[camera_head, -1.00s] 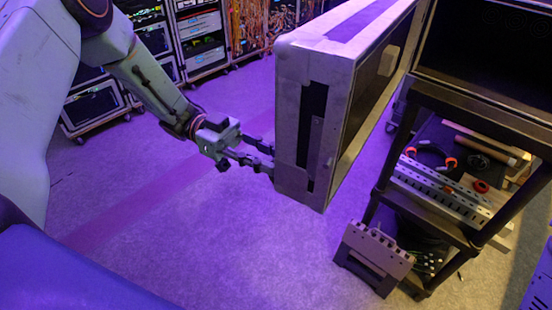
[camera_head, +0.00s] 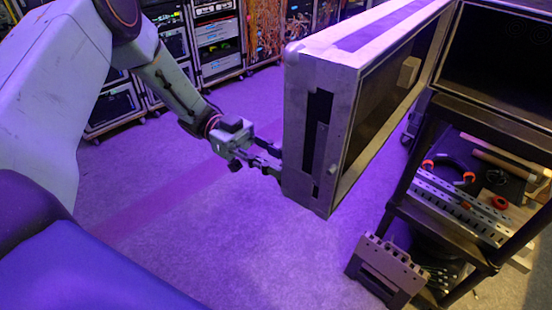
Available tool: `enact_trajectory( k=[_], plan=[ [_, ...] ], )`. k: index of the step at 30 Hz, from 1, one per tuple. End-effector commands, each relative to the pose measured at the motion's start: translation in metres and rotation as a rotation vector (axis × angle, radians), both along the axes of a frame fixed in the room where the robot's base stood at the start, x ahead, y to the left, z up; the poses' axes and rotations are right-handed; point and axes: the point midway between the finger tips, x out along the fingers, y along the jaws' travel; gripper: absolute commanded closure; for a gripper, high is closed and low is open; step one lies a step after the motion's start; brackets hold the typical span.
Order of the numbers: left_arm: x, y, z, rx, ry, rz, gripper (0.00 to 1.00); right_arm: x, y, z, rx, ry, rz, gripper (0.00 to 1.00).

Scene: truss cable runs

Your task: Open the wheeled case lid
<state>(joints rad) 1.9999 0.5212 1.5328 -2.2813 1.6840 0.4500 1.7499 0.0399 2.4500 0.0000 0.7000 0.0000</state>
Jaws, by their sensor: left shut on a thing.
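The wheeled case lid (camera_head: 304,150) is a pale, metal-edged panel with a dark inner face, standing out at an angle from the dark case (camera_head: 492,60) on the right. My left gripper (camera_head: 278,170) reaches in from the left and is shut at the lid's lower left edge. The exact contact of its fingertips is small and partly hidden by the lid. My right gripper is not in view.
A dark shelf frame (camera_head: 440,220) with tools and perforated metal strips stands at the right. A slotted box (camera_head: 387,268) sits on the floor by it. Equipment racks (camera_head: 215,40) line the back. The purple floor (camera_head: 190,240) below the lid is clear.

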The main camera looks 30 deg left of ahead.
Motion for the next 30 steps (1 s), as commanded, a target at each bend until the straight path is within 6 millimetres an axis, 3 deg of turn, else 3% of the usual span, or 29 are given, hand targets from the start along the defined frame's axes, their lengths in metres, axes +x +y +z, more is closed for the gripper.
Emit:
enact_trajectory(
  k=[4,5,12,23,30],
  plan=[
    [0.000,0.000,0.000,0.001,0.000,-0.002,1.00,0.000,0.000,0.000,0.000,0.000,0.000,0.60],
    [0.000,0.000,0.000,0.001,0.000,-0.002,0.73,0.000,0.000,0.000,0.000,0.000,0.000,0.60],
    [0.001,0.001,0.000,0.001,0.000,-0.001,0.53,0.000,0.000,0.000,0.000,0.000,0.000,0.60],
    [0.002,0.004,0.000,0.001,-0.002,0.000,0.52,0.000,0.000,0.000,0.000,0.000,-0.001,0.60],
    [0.010,0.040,-0.001,0.001,-0.003,0.003,0.52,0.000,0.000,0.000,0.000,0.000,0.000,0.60]
  ],
)
